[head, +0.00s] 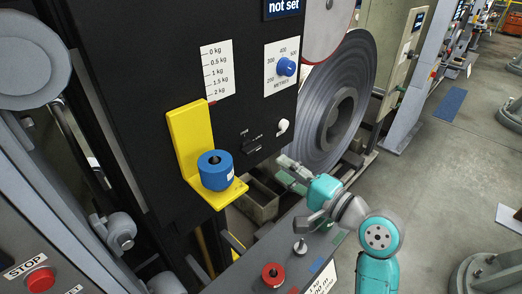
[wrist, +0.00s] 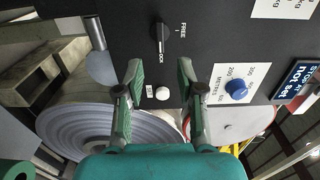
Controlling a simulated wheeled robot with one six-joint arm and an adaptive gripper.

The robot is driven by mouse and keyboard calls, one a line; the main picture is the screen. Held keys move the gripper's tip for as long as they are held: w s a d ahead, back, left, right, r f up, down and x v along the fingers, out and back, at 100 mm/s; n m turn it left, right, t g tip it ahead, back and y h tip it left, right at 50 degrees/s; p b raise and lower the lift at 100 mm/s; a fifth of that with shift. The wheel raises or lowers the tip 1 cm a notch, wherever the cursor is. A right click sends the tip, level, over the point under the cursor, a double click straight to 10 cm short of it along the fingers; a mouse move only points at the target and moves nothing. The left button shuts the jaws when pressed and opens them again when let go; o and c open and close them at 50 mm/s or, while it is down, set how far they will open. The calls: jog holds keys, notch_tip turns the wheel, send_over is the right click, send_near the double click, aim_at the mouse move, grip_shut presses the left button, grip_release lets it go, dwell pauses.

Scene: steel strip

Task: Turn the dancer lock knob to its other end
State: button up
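The dancer lock knob (wrist: 161,42) is a black bar-shaped knob on the dark panel, in the upper middle of the wrist view. Its long axis runs up and down that picture. The word LOCK is by its lower end and FREE with a tick is to its right. It also shows small in the head view (head: 252,147). My gripper (wrist: 160,72) is open and empty, with its fingertips below the knob in the wrist view. It looks apart from the knob. In the head view my gripper (head: 288,168) is to the lower right of the knob.
A white button (wrist: 162,93) shows between my fingers. A blue METRES dial (head: 286,67) is above the knob in the head view. A yellow bracket (head: 190,140) carrying a blue weight (head: 215,172) juts out on the left. A large steel coil (head: 313,115) is behind, on the right.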

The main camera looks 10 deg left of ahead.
aim_at(255, 151)
jog(key=x, duration=1)
grip_shut()
